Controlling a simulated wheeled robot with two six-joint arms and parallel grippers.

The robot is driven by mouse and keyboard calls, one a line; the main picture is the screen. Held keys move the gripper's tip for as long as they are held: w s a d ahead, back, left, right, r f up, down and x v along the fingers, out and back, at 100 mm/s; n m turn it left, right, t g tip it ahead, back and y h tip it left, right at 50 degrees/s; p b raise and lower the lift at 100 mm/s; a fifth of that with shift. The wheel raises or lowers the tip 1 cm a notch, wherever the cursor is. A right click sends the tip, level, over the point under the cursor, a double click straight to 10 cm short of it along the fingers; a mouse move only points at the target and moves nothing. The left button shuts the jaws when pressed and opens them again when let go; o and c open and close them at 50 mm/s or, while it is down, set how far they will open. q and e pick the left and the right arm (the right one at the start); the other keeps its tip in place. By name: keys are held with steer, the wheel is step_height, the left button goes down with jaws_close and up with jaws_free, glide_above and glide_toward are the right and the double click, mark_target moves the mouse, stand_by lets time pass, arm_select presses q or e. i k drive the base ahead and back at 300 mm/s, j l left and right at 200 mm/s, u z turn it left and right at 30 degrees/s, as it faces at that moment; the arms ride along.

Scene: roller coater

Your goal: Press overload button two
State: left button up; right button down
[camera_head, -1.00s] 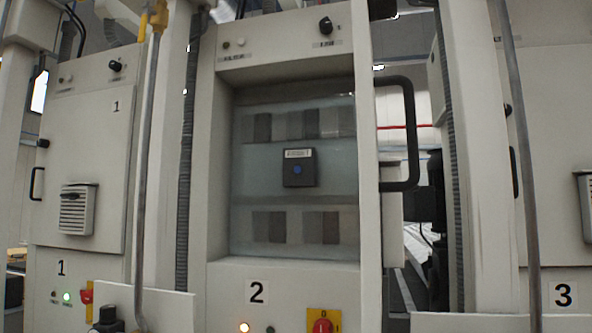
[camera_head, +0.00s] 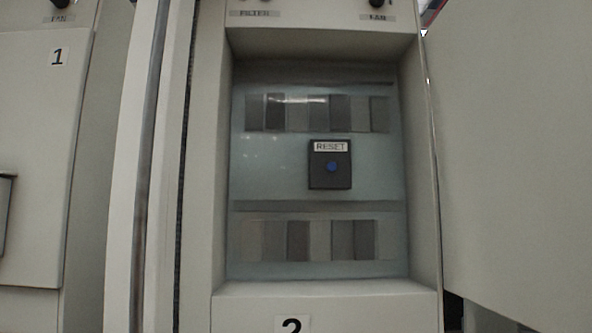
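A dark square box with a blue round button (camera_head: 332,167) sits near the middle of the recessed panel of cabinet two (camera_head: 324,303). A white label reading RESET (camera_head: 330,147) is on top of the box. The number 2 label (camera_head: 291,325) is cut by the bottom edge of the view. Neither of my grippers shows in the head view.
Cabinet one (camera_head: 45,160) stands at the left, with a number 1 label. A pale upright post (camera_head: 125,170) stands between the cabinets. A large plain pale panel (camera_head: 520,160) fills the right side. FILTER and FAN labels are above the recess.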

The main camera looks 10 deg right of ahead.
mark_target(331, 166)
steer(key=i+j+z, duration=0.1)
steer(key=j, duration=0.35)
steer(key=i+j, duration=0.2)
steer(key=j, duration=0.25)
steer(key=i+j+z, duration=0.15)
steer(key=j, duration=0.3)
steer(key=j+z, duration=0.1)
steer(key=j, duration=0.35)
steer(key=i, duration=0.05)
